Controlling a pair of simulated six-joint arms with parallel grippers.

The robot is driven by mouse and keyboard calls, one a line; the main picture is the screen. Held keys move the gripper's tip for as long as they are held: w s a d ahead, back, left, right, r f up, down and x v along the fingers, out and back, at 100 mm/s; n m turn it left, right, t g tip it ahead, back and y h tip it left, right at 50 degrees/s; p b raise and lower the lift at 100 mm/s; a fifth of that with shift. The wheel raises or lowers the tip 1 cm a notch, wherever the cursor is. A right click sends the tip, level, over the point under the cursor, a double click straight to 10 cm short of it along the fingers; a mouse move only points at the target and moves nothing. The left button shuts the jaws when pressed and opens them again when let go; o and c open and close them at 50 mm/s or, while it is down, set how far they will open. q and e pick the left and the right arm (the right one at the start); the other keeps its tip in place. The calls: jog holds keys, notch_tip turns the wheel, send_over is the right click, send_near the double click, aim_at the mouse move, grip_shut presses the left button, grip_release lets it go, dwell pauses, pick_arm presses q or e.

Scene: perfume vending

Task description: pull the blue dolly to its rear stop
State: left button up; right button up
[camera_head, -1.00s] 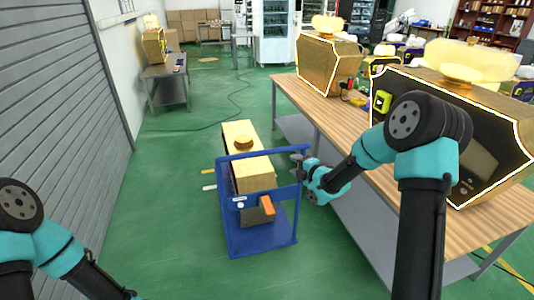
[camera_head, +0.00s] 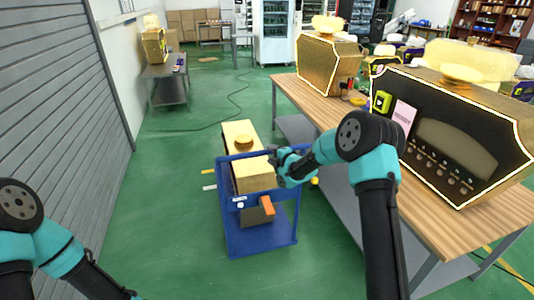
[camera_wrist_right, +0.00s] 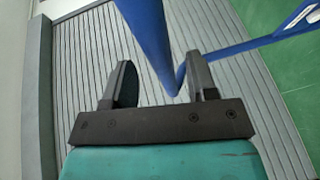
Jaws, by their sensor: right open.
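The blue dolly (camera_head: 260,240) stands on the green floor in the middle of the head view, carrying a tall gold box (camera_head: 256,175) behind its blue frame. My right gripper (camera_head: 274,160) is at the upper right of the dolly's frame. In the right wrist view my right gripper (camera_wrist_right: 160,78) is open, and a blue bar (camera_wrist_right: 150,38) of the dolly runs between its two fingers without being clamped. Whether a finger touches the bar cannot be told. My left arm shows at the lower left, but its fingers are out of view.
A wooden table (camera_head: 330,112) with large gold perfume-shaped machines (camera_head: 450,140) runs along the right, close to my right arm. A grey shutter wall (camera_head: 60,110) is on the left. The green floor (camera_head: 155,220) left of the dolly is clear.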

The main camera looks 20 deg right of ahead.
aim_at(269, 153)
jog(key=shift+x, duration=1.8)
jog(key=shift+c, duration=0.4)
grip_shut()
